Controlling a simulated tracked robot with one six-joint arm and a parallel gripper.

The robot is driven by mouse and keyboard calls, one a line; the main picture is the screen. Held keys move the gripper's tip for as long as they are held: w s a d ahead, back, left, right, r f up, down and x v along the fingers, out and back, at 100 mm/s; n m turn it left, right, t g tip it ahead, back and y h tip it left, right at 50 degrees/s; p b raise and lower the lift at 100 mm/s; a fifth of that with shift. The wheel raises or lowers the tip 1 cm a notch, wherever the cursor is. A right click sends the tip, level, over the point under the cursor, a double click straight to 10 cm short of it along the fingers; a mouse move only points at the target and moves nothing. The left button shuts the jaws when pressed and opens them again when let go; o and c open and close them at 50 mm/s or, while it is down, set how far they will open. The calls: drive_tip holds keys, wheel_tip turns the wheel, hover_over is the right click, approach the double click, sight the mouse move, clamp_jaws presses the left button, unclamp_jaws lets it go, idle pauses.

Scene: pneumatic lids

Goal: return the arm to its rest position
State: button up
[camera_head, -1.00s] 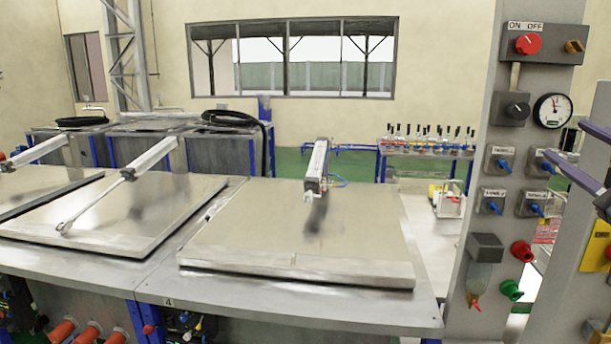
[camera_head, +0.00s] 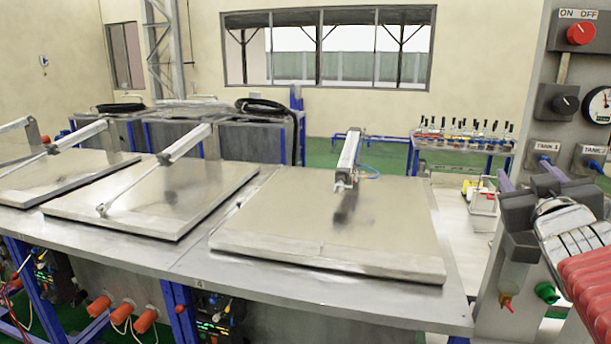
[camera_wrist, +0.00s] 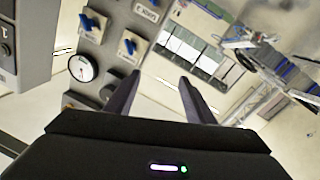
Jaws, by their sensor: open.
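My gripper (camera_wrist: 158,98) shows in the wrist view with its two dark fingers apart and nothing between them. In the head view my arm, with a pale jointed part and a red ribbed sleeve, is at the right edge in front of the control panel (camera_head: 565,66). The fingertips are hard to make out there. In the wrist view the panel, with its gauge (camera_wrist: 82,68) and blue valve handles, lies to the left of the fingers, and the view is tilted.
Metal tanks with flat lids (camera_head: 335,225) stand in a row, each lid with a pneumatic cylinder (camera_head: 348,152). A rack of bottles (camera_head: 462,138) stands behind. A window (camera_head: 350,50) is in the far wall. Green floor shows between the tanks and the wall.

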drive_tip(key=s+a+f+g+y, duration=0.3)
drive_tip(key=s+a+f+g, duration=0.2)
drive_tip(key=s+a+f, duration=0.5)
drive_tip(key=s+a+f+g+y, duration=0.3)
drive_tip(key=s+a+f+g, duration=0.3)
drive_tip(key=s+a+f, duration=0.4)
drive_tip(key=a+f, duration=0.5)
drive_tip(key=f, duration=0.3)
drive_tip(key=shift+a+y, duration=0.35)
drive_tip(key=shift+y, duration=0.05)
